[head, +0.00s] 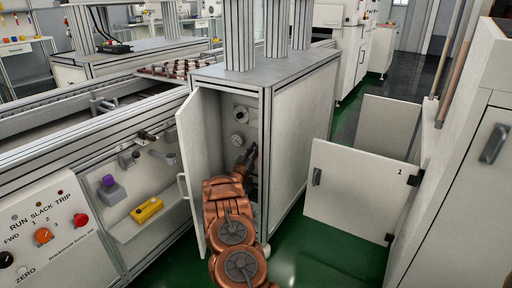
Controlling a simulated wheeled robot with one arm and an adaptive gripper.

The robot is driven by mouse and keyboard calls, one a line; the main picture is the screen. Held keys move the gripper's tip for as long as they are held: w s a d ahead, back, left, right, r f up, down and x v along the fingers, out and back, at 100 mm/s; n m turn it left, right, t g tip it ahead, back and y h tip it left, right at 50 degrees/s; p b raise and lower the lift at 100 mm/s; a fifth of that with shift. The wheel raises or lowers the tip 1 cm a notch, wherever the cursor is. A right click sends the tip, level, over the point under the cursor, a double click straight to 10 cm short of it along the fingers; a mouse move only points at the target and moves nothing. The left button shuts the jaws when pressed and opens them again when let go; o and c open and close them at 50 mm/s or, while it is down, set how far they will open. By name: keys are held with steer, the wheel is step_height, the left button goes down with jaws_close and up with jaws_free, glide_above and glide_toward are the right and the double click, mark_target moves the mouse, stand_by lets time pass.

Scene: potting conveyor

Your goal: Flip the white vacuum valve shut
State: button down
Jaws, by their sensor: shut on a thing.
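The tall cabinet (303,148) has its left door (198,160) open. Inside, at the top of the back wall, is a pale fitting (241,114) with a round dark centre. Below it is a round white part (237,141). I cannot tell which of these, if either, is the white vacuum valve. My gripper (251,152) reaches into the cabinet, just right of and below the round white part. It is small and dark here. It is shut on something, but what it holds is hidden. My copper arm covers the lower part of the opening.
The open door stands close on my arm's left, the cabinet's side wall on its right. A control panel (48,238) with coloured knobs is at the lower left. A yellow box (147,210) sits on a shelf. An open white door marked 1 (358,188) stands at the right over green floor.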

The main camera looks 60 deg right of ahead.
steer(key=shift+w+r+n+t+p, duration=0.15)
steer(key=shift+n+t+p, duration=0.15)
steer(key=shift+n+p, duration=0.25)
steer(key=shift+w+r+n+t+p, duration=0.15)
steer(key=shift+n+t+p, duration=0.15)
steer(key=shift+n+p, duration=0.25)
steer(key=n+t+p, duration=0.1)
steer(key=n+p, duration=0.1)
steer(key=w+f+n+t+y+p, duration=0.1)
steer(key=n+p, duration=0.2)
steer(key=w+n+t+y+p, duration=0.1)
steer(key=n+p, duration=0.1)
steer(key=n, duration=0.1)
steer(key=shift+f, duration=0.3)
steer(key=shift+f+n+t, duration=0.1)
steer(key=shift+n+t, duration=0.3)
steer(key=c, duration=1.1)
jaws_free()
steer(key=shift+c, duration=0.2)
steer(key=shift+r, duration=4.95)
